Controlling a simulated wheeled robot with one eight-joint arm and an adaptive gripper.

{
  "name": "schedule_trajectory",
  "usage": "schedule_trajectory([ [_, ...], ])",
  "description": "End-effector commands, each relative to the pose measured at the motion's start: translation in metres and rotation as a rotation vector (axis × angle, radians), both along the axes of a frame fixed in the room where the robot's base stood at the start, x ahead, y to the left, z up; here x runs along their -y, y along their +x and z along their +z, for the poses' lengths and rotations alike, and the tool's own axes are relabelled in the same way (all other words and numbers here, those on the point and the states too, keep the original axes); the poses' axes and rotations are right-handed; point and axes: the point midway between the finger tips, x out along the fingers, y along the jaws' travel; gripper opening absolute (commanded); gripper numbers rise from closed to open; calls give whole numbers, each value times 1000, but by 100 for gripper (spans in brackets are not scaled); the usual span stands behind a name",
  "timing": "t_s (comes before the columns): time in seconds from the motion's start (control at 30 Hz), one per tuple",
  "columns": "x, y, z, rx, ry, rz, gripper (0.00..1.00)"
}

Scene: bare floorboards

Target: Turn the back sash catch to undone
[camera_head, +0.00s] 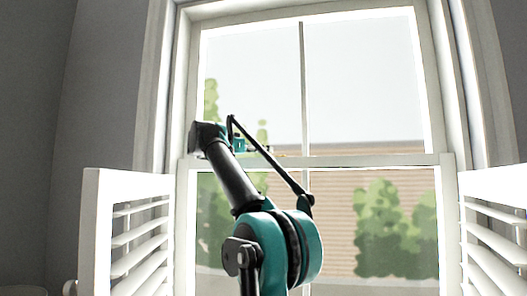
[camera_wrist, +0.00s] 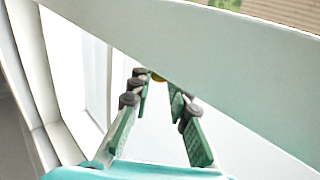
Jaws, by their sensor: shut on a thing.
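A small brassy yellow piece, the sash catch (camera_wrist: 157,76), shows between my fingertips in the wrist view. Most of it is hidden by the pale rail and the fingers, so I cannot tell how far it is turned. My gripper (camera_wrist: 159,84) has its green and grey fingers closed on this piece, just by the rail's edge. In the head view my arm reaches up to the meeting rail (camera_head: 375,160) of the sash window. The gripper is mostly hidden there behind my wrist, left of the middle bar.
White louvred shutters stand open at the left (camera_head: 133,240) and right (camera_head: 495,235). The window's upper pane (camera_head: 365,80) shows pale sky, with a brick-like wall and shrubs outside. The pale rail crosses close in front of the wrist camera.

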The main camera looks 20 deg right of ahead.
Motion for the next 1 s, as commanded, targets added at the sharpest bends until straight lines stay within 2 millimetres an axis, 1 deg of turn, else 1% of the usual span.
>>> schedule_trajectory([
  [0.03, 0, 3, 0, 0, -2, -17, 0],
  [0.2, 1, 5, 0, 0, -2, -64, 0],
  [0.53, 1, 5, 0, 1, -3, -70, 0],
  [0.57, 1, 5, 0, 1, -3, -70, 22],
  [0.7, 1, 5, 0, 0, -2, -70, 38],
  [1.0, 1, 5, 0, 0, -1, -70, 38],
])
